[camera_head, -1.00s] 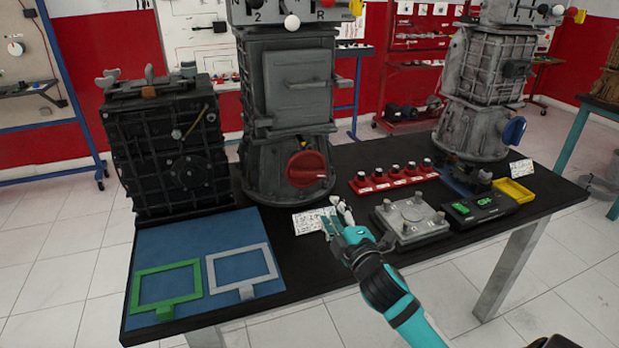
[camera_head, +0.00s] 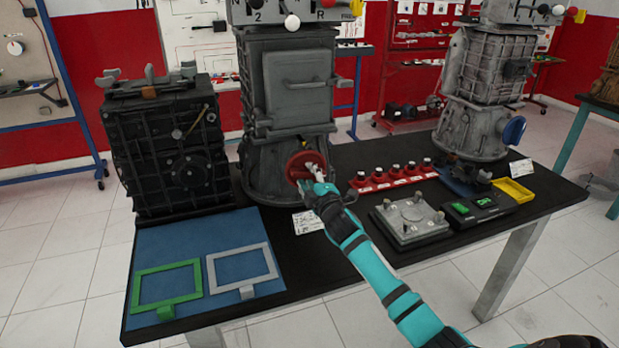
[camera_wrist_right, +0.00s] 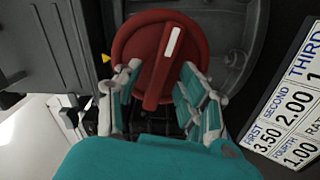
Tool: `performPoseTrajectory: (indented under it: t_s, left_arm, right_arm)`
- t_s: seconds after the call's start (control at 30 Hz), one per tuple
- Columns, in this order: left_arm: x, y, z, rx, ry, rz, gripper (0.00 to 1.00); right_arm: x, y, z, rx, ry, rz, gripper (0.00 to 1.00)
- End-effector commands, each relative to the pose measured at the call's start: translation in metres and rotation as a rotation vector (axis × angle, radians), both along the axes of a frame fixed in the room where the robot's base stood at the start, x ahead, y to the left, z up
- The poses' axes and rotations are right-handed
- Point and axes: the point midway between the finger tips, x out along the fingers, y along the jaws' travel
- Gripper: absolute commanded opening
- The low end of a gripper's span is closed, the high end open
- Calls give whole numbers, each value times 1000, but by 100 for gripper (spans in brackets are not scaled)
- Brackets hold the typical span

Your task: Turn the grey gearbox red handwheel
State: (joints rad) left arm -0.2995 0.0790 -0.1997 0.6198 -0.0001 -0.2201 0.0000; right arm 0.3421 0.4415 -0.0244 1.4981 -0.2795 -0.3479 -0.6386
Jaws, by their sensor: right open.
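The grey gearbox (camera_head: 300,90) stands on the black table, with its red handwheel (camera_head: 300,161) low on its front. In the right wrist view the handwheel (camera_wrist_right: 192,42) is a red disc with a raised bar across it and a white mark at the bar's upper end. My right gripper (camera_head: 312,176) is at the handwheel's front and covers part of it. In the wrist view its open fingers (camera_wrist_right: 157,80) lie on either side of the raised bar's lower part. I cannot tell whether they touch it. My left gripper is not in view.
A black gearbox (camera_head: 165,150) stands at left, behind a blue mat (camera_head: 190,240) with green and grey frames. A ratio card (camera_head: 309,222) lies below the handwheel. Red knobs, a grey plate (camera_head: 410,219) and a yellow tray (camera_head: 513,190) lie to the right. Another gearbox (camera_head: 490,90) stands beyond.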

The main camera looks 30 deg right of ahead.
Motion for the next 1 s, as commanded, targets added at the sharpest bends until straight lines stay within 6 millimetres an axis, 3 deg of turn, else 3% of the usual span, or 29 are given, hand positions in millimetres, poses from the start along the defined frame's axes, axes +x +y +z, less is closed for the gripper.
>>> performPoseTrajectory:
  t_s: [0.27,0.57,1.0]
  left_arm:
    - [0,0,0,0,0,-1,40]
    - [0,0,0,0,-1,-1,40]
    - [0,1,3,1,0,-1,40]
  right_arm:
    - [1,0,0,1,0,1,39]
    - [1,0,0,1,0,0,0]
    - [1,0,0,53,-12,0,0]
